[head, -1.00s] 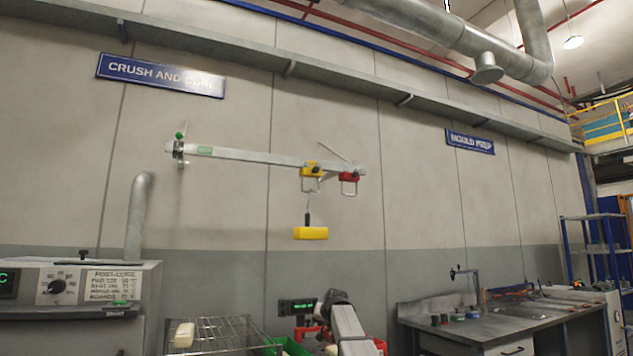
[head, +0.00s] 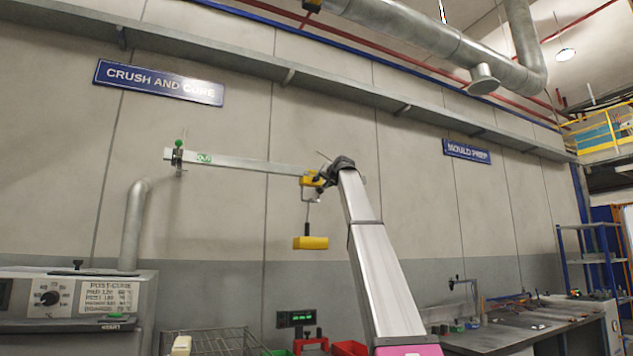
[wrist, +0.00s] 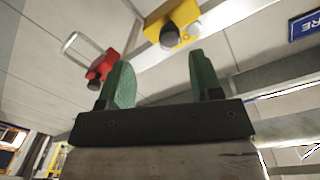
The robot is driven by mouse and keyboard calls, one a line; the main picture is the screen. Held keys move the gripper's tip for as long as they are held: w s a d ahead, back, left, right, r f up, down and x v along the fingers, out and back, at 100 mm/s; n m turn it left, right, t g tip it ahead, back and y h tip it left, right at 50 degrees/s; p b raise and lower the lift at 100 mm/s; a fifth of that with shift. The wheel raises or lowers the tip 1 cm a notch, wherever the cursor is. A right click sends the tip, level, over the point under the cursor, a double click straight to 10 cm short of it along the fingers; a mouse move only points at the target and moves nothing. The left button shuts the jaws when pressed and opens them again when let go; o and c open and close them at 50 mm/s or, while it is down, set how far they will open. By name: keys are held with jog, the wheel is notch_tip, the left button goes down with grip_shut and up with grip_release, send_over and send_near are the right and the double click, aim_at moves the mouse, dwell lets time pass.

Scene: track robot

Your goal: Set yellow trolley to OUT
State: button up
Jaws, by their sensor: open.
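The yellow trolley (head: 309,181) sits on the pale wall rail (head: 250,167), toward its right end. A yellow block (head: 311,243) hangs below it. The green OUT label (head: 204,158) is on the rail's left part. My gripper (head: 330,172) is close to the trolley, at its right side in the head view, and partly overlaps it. In the wrist view the green fingers of my gripper (wrist: 162,80) are apart with nothing between them. The yellow trolley (wrist: 172,22) is beyond the fingertips. The red trolley (wrist: 101,70) with its wire loop is left of them; in the head view my arm hides it.
A green-knobbed bracket (head: 178,155) is at the rail's left end. A grey duct pipe (head: 135,220) rises below it. A workbench (head: 520,325) stands at right, a cabinet (head: 75,310) at lower left. The wall in front of the rail is clear.

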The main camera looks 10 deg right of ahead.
jog(key=x, duration=0.3)
jog(key=r+x, duration=0.1)
jog(key=x, duration=0.3)
jog(key=r+x, duration=0.1)
jog(key=x, duration=0.2)
jog(key=shift+w+r, duration=0.15)
jog(key=shift+r, duration=0.05)
grip_shut()
jog(key=shift+a, duration=0.15)
